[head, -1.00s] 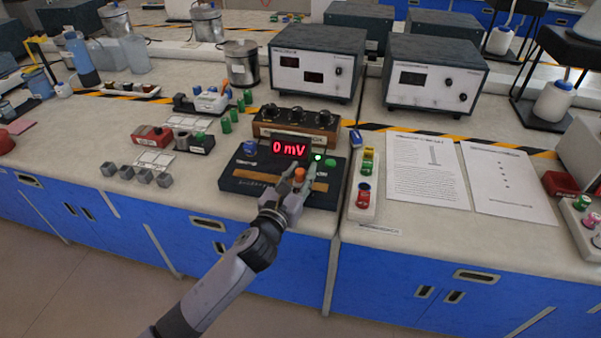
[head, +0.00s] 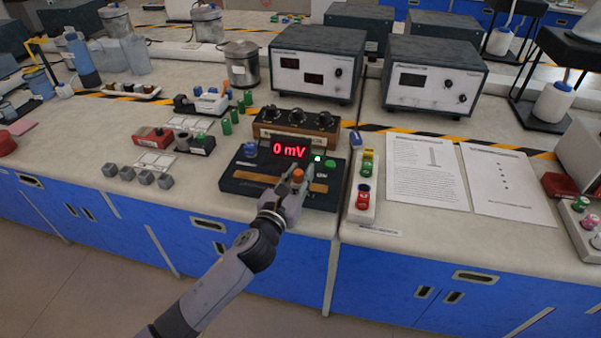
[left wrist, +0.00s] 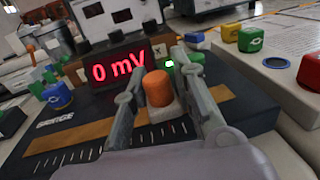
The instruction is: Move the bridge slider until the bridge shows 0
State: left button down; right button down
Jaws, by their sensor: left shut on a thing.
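The bridge (head: 240,185) is a dark box on the bench with an orange-brown slide strip and a scale along its top; it also shows in the left wrist view (left wrist: 30,135). Its red display (head: 290,151) reads 0 mV, and a small green light is lit beside it. The slider's orange knob (left wrist: 158,88) stands on a pale block on the strip, right of the strip's middle. My left gripper (head: 298,180) reaches over the front of the bridge, and its fingers are shut on the slider from both sides. My right gripper is not in view.
A wooden box with black dials (head: 297,125) stands directly behind the bridge. A strip with coloured buttons (head: 363,188) lies close to its right, and small grey cubes (head: 145,176) lie to its left. Printed sheets (head: 428,172) cover the bench at right.

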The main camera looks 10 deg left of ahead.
pick_arm(q)
jog(key=shift+a, duration=0.1)
jog(key=c, duration=1.4)
grip_release()
jog(key=s, duration=0.4)
jog(key=s+a, duration=0.1)
jog(key=s, duration=0.7)
jog(key=shift+a, duration=0.4)
